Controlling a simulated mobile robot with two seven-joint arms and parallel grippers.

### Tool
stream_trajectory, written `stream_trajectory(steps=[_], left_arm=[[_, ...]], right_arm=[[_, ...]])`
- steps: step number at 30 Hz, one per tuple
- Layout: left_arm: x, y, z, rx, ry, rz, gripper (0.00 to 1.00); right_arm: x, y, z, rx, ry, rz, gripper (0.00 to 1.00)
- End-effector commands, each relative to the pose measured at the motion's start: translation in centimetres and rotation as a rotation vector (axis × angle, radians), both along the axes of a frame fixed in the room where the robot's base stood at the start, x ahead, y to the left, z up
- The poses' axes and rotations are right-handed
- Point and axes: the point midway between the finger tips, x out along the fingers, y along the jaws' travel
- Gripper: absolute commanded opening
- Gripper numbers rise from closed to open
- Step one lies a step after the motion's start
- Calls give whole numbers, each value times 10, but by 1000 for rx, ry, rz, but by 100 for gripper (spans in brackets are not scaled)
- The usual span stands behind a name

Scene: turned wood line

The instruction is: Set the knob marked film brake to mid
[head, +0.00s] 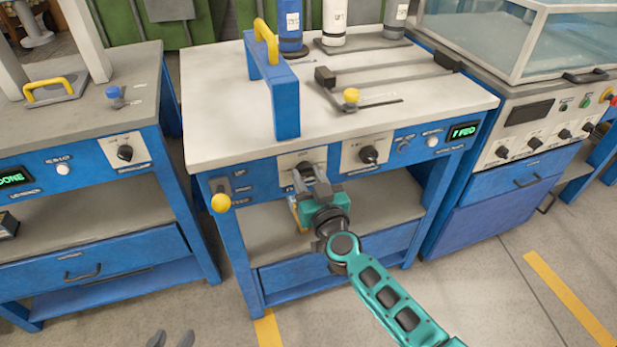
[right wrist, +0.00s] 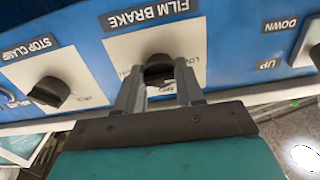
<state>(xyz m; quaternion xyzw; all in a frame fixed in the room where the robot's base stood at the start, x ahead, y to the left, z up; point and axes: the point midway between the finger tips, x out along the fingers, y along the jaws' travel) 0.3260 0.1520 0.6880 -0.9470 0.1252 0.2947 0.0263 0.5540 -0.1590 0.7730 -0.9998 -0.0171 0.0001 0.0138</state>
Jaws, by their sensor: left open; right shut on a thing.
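The film brake knob (right wrist: 158,68) is a dark knob on a white plate, under the label FILM BRAKE in the right wrist view. My right gripper (right wrist: 160,88) is shut on it, one finger on each side. The wrist view is turned over, and part of the plate's scale is hidden by the fingers; I cannot tell which mark the knob points to. In the head view my right gripper (head: 308,180) reaches the front panel of the middle bench and largely hides the knob. My left gripper (head: 170,338) is open and empty at the bottom edge, above the floor.
The stop clamp knob (right wrist: 48,92) is beside the film brake plate; it also shows in the head view (head: 369,154). A yellow-ended lever (head: 221,202) is at the panel's left. A blue frame with a yellow handle (head: 266,40) stands on the bench. Other benches flank it.

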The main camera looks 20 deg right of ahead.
Motion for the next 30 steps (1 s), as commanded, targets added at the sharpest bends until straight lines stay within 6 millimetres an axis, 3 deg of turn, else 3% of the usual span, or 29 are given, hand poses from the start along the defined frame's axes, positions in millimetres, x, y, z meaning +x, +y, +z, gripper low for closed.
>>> stream_trajectory(steps=[11, 30], left_arm=[[1, 1, 6, 0, -7, 5, 43], [3, 3, 7, -1, -10, 14, 43]], right_arm=[[0, 0, 1, 234, 9, -1, 7], [0, 2, 0, 841, 30, -1, 7]])
